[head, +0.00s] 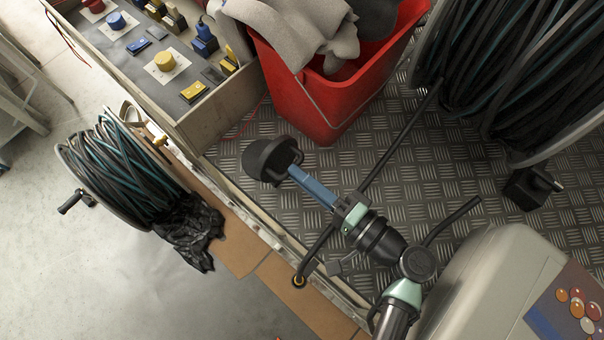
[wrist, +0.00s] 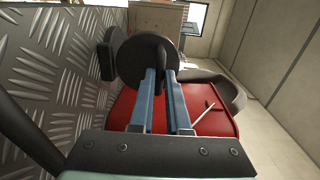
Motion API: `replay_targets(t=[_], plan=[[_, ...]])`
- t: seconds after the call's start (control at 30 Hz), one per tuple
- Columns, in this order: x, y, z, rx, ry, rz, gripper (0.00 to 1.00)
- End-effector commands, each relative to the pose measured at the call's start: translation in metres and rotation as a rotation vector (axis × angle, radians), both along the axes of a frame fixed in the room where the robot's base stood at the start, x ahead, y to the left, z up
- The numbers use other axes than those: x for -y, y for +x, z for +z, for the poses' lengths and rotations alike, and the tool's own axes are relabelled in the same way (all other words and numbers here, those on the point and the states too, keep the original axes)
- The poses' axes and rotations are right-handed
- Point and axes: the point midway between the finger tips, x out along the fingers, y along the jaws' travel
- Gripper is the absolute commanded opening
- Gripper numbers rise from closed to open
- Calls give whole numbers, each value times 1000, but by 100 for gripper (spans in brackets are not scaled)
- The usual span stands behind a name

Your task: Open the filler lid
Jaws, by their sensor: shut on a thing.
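The black filler lid (head: 296,156) shows at the right side of the round black filler neck (head: 262,161) on the ribbed metal deck. In the wrist view the lid is a dark disc (wrist: 142,62) at the tips of my blue fingers. The fingertips (wrist: 161,76) partly hide the grip. A dark block (wrist: 105,60) shows just left of the disc. I cannot tell how far the lid is tilted from the neck.
A red bucket (head: 325,108) with grey cloths stands close behind the lid. A hose reel (head: 112,175) is at the left, a larger one (head: 515,75) at the upper right. A wooden control box (head: 215,112) is at the upper left. Deck (head: 235,150) beside the neck is bare.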

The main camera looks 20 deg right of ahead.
Motion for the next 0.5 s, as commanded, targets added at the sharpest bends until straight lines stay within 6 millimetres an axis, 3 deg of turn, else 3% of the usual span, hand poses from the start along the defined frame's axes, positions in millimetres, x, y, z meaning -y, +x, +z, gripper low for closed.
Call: replay_targets(t=[0.23,0.27,0.4,0.5], plan=[[-1,-2,-8,-18,-1,-2,0],[-1,-2,-8,-19,-1,-2,20],[-1,-1,-7,-16,-1,-1,45],[-1,-1,-6,-14,-1,0,45]])
